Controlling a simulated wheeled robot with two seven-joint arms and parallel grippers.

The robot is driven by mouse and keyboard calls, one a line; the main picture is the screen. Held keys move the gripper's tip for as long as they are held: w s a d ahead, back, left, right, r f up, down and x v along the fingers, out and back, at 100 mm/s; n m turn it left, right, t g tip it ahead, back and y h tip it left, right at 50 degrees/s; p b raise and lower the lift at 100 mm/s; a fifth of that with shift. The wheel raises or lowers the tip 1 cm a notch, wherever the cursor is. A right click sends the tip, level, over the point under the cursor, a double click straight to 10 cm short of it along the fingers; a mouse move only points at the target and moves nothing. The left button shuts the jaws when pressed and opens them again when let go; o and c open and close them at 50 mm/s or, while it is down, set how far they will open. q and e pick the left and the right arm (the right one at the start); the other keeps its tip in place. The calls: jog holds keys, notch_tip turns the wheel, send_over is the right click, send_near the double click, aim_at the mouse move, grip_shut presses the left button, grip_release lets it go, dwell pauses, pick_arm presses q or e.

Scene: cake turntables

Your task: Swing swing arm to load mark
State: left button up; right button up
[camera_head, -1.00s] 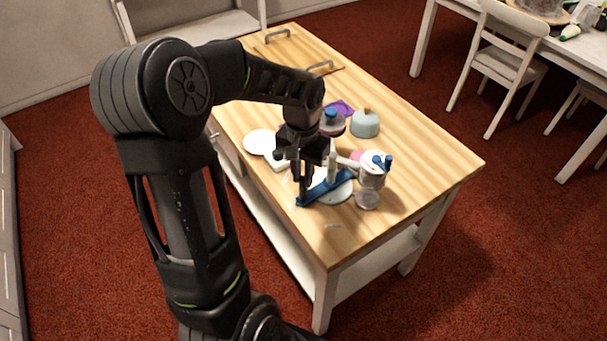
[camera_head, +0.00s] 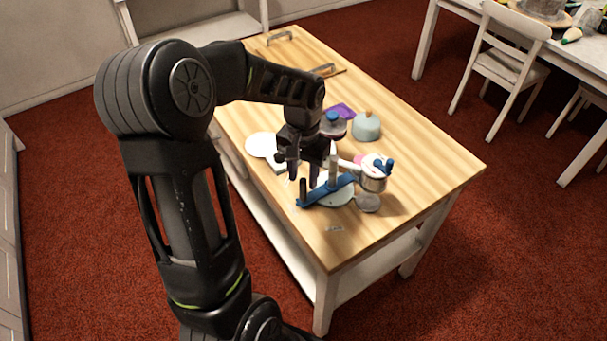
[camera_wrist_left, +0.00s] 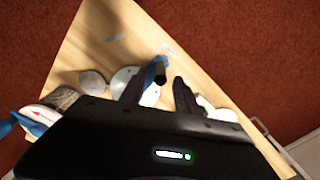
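The blue swing arm (camera_head: 325,192) lies across a pale round disc (camera_head: 337,198), beside a white post (camera_head: 333,165). A black upright handle (camera_head: 303,188) stands at its near left end. My left gripper (camera_head: 302,178) is just above and behind that handle, fingers apart and pointing down. In the left wrist view the handle (camera_wrist_left: 160,72) shows between the spread fingers, with no visible grip on it. A small pale label (camera_head: 334,228) lies on the table in front of the disc; its writing is too small to read. My right gripper is not in view.
Behind are a pale blue dome (camera_head: 366,127), a blue-knobbed container (camera_head: 333,125) and a white plate (camera_head: 261,145). The table's front right (camera_head: 420,185) is clear.

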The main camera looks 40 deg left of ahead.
pick_arm(q)
notch_tip(320, 180, up, 7)
jog(key=p, duration=0.4)
jog(key=shift+f, duration=0.2)
dwell(0.3)
